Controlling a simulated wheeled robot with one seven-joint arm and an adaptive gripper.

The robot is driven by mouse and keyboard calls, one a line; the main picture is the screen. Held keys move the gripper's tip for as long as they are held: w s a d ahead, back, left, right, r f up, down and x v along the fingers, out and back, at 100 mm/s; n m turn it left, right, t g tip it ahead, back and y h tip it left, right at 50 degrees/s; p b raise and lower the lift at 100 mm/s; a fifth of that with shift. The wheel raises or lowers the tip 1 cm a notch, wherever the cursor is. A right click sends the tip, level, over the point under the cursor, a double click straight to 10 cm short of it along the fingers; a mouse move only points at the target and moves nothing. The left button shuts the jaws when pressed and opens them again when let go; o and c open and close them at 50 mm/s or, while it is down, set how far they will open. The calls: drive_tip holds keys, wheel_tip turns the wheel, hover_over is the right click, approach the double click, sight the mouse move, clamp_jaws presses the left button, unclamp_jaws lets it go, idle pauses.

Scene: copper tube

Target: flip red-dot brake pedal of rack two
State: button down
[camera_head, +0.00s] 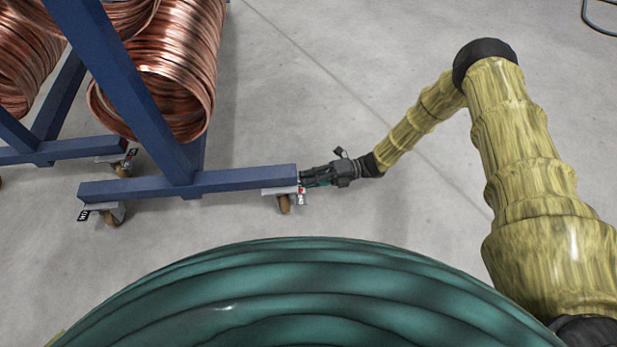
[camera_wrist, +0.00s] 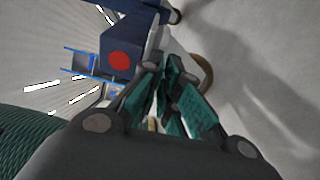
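The blue rack (camera_head: 235,180) stands on casters, with its lower beam's end facing my arm. A caster (camera_head: 284,200) with a small red-and-white part (camera_head: 301,198), apparently its brake pedal, sits under that end. In the wrist view a red dot (camera_wrist: 119,61) shows on the dark blue end face of the beam. My gripper (camera_head: 306,179) is right at this beam end, just above the red-and-white part. In the wrist view its teal-padded fingers (camera_wrist: 165,72) converge close together near the grey caster bracket. The fingers hide the pedal there, and any contact is unclear.
Copper tube coils (camera_head: 165,75) hang on the rack. Another caster (camera_head: 108,215) stands at the beam's left end, and a further beam (camera_head: 65,150) lies behind. A green rounded ribbed surface (camera_head: 300,290) fills the bottom foreground. The grey floor (camera_head: 330,80) beyond my gripper is clear.

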drive_tip(key=shift+d+f+m+y, duration=0.15)
drive_tip(key=shift+f+m, duration=0.15)
drive_tip(key=shift+m, duration=0.45)
drive_tip(key=shift+a+f+m+y, duration=0.15)
drive_tip(key=shift+f+m, duration=0.15)
drive_tip(key=shift+m, duration=0.45)
drive_tip(key=shift+d, duration=0.1)
drive_tip(key=c, duration=1.7)
unclamp_jaws()
drive_tip(key=shift+o, duration=0.2)
drive_tip(key=shift+d, duration=0.1)
drive_tip(key=v, duration=1.2)
drive_tip(key=shift+s, duration=0.1)
drive_tip(key=shift+r, duration=0.1)
